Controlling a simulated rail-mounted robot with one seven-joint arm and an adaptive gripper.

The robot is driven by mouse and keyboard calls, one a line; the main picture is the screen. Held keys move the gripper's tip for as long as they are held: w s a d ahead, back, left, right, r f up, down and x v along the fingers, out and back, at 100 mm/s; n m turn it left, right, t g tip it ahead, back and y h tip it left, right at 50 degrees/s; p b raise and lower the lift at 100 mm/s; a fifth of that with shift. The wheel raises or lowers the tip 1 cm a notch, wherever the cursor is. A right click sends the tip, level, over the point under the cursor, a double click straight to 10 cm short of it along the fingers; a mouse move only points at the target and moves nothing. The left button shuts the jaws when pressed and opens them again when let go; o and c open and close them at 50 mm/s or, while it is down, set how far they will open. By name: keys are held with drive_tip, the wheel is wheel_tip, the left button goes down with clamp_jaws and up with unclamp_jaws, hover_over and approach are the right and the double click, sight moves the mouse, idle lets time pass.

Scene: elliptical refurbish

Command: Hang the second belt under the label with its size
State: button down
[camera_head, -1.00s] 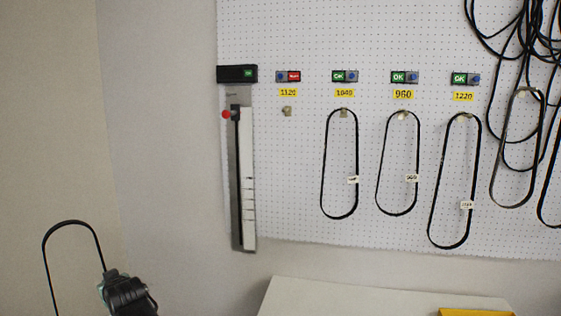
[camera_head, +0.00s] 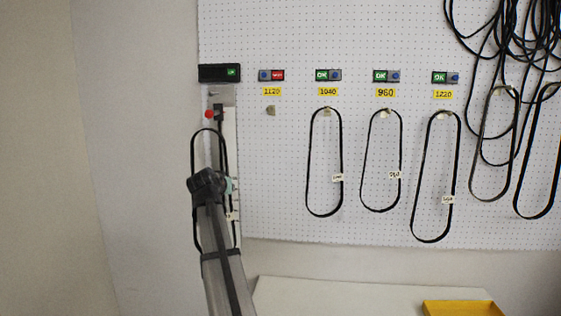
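My gripper (camera_head: 222,184) is in front of the measuring gauge at the left of the pegboard. A black belt (camera_head: 195,150) hangs upright at it, its loop showing above and below, with a small pale tag low on its right side. The fingers are largely hidden behind my wrist, but the belt moves with the gripper. The hook (camera_head: 270,111) under the 1120 label (camera_head: 271,91) is empty, and its indicator (camera_head: 272,75) shows red. Belts hang under the 1040 label (camera_head: 328,92), the 960 label (camera_head: 385,93) and the 1220 label (camera_head: 442,94), each with a green OK indicator.
The gauge (camera_head: 217,112) has a red knob and a black display box (camera_head: 219,73) above it. More belts (camera_head: 490,110) hang bunched at the right. A pale table (camera_head: 330,296) with a yellow bin (camera_head: 460,308) stands below the board.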

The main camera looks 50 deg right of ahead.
drive_tip(key=s+d+r+m+g, duration=0.2)
drive_tip(key=s+d+r, duration=0.2)
drive_tip(key=d, duration=0.3)
drive_tip(key=s+d+r+m+g+h, duration=0.1)
drive_tip(key=s+d+r+m+g, duration=0.1)
drive_tip(key=s+d, duration=0.5)
wheel_tip(320, 180, up, 3)
drive_tip(key=shift+d+f+m+g+h, duration=0.15)
drive_tip(key=shift+d+m+g+h, duration=0.2)
drive_tip(key=shift+g, duration=0.25)
drive_tip(key=shift+d, duration=0.1)
drive_tip(key=w+d+f, duration=0.1)
drive_tip(key=d, duration=0.2)
drive_tip(key=w+d, duration=0.2)
drive_tip(key=d, duration=0.1)
drive_tip(key=w+d+f+b, duration=0.1)
drive_tip(key=w+d, duration=0.1)
drive_tip(key=d, duration=0.1)
drive_tip(key=shift+w+d+f, duration=0.1)
drive_tip(key=shift+w+f, duration=0.15)
drive_tip(key=shift+f, duration=0.05)
drive_tip(key=c, duration=1.2)
unclamp_jaws()
drive_tip(key=shift+c, duration=0.2)
